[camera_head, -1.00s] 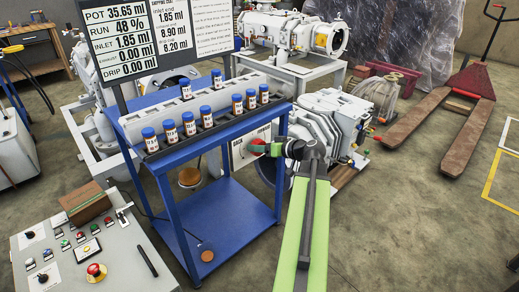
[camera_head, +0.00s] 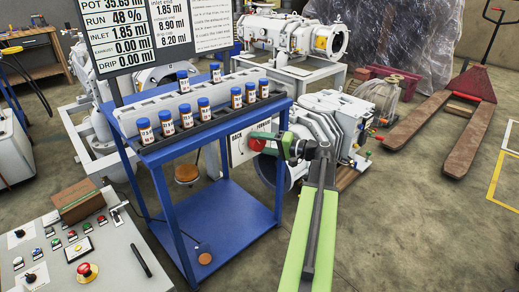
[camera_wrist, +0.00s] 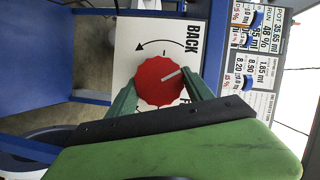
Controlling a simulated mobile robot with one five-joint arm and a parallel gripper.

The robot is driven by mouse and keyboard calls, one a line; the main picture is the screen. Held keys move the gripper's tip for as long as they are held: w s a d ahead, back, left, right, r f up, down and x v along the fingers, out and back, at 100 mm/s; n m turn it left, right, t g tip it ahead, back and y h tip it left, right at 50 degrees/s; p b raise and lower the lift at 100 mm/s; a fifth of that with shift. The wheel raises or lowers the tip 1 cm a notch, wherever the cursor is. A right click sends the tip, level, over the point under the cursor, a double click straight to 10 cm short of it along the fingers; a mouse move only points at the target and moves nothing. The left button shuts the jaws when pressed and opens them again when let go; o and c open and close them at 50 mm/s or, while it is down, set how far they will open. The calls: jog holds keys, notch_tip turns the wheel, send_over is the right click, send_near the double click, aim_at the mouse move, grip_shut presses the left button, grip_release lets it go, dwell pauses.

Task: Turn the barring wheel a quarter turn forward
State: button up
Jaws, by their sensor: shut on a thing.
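The barring wheel (camera_wrist: 160,82) is a red, scalloped knob on a white plate (camera_wrist: 198,62) marked BACK with a curved arrow. A white line on the knob points to the upper right in the wrist view, off the tick at the plate's top. My gripper (camera_wrist: 159,93) has one green finger on each side of the knob and is shut on it. In the head view the red wheel (camera_head: 257,142) shows at the right of the blue cart, partly hidden by my gripper (camera_head: 264,146). The plate's other word is mostly covered.
The blue cart (camera_head: 226,210) holds a rack of blue-capped bottles beside the wheel. A readout board (camera_head: 150,32) stands above it. A grey control panel (camera_head: 75,255) is at lower left. A grey pump (camera_head: 330,122) is close behind my arm.

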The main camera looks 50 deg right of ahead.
jog(key=m+b, duration=0.1)
jog(key=m+t+b, duration=0.1)
jog(key=m, duration=0.1)
jog(key=shift+d+f+b, duration=0.15)
jog(key=shift+f+b, duration=0.15)
jog(key=shift+b, duration=0.05)
jog(key=shift+r+m+t+y+b, duration=0.1)
jog(key=shift+m+t+y+b, duration=0.35)
jog(key=shift+m+b, duration=0.75)
jog(key=shift+m+t, duration=0.25)
jog(key=shift+m, duration=0.15)
jog(key=o, duration=1.4)
jog(key=shift+c, duration=0.2)
